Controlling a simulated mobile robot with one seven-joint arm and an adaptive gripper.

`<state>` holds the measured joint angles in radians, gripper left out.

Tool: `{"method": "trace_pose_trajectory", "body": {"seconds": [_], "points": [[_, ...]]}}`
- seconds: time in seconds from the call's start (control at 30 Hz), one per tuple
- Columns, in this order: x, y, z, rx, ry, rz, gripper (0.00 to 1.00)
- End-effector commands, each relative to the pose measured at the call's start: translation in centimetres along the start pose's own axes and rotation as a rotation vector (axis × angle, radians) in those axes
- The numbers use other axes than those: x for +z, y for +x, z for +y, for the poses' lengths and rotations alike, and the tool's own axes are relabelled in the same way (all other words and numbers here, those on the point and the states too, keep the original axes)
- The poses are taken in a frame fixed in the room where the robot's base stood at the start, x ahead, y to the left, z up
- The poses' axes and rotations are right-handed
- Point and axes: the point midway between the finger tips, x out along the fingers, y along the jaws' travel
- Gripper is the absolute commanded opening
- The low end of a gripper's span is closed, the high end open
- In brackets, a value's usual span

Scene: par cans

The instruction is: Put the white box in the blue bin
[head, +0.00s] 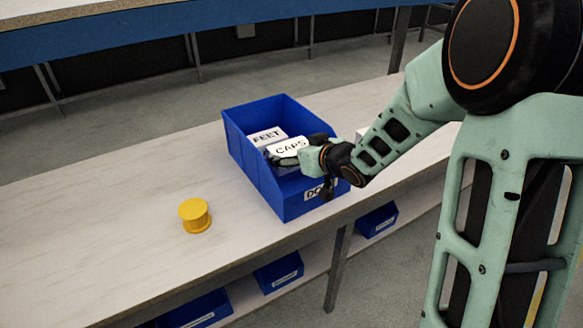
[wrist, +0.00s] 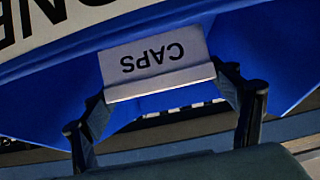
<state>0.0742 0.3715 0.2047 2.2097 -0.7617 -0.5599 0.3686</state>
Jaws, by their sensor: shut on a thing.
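The white box (head: 290,147) labelled CAPS is at my gripper (head: 279,158), over the front part of the blue bin (head: 255,166). In the wrist view my gripper (wrist: 165,108) is shut on the white box (wrist: 150,67), with one finger on each side. The blue bin (wrist: 262,55) fills the view behind the box. Another white box (head: 266,136), labelled FEET, lies in the bin behind the CAPS box. I cannot tell whether the CAPS box touches the bin or the FEET box.
A yellow spool (head: 194,215) stands on the pale bench top (head: 120,235), left of the bin. A white object (head: 362,133) shows partly behind my arm, right of the bin. More blue bins (head: 279,272) sit on a shelf below. The bench left of the bin is mostly clear.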

Motion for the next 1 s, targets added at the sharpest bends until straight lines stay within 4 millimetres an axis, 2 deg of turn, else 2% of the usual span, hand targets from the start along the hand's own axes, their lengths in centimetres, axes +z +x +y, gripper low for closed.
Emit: {"method": "trace_pose_trajectory", "body": {"seconds": [0.13,0.3,0.73,0.77,0.9,1.0], "points": [[0.8,1.5,-0.4,-0.002,0.001,0.0,0.53],[3.1,2.5,-0.3,-0.001,0.001,0.0,0.53],[3.5,2.7,-0.2,0.0,0.0,0.001,0.53],[3.4,2.7,-0.2,0.0,0.0,0.0,0.85],[3.4,2.6,-0.2,0.0,0.0,0.0,0.99],[3.4,2.6,-0.2,0.0,0.0,0.0,0.99]]}}
